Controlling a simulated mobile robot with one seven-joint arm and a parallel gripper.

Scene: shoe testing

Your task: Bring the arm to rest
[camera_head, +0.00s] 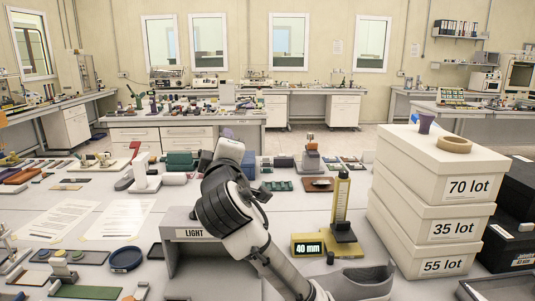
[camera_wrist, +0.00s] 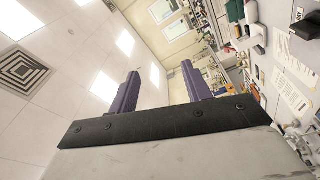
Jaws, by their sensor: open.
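My gripper (camera_wrist: 161,86) shows in the wrist view with its two dark purple fingers well apart and nothing between them. Behind the fingers, the wrist view is tilted and takes in ceiling panels, a wall and benches. In the head view my arm (camera_head: 233,208) rises from the bottom middle over the table, bent at a dark joint, with its white end pointing up and away. The fingers are largely hidden there behind my own wrist.
A yellow gauge (camera_head: 341,205) stands right of my arm, beside a "40 mm" display (camera_head: 307,246). Paper sheets (camera_head: 118,219) lie left.

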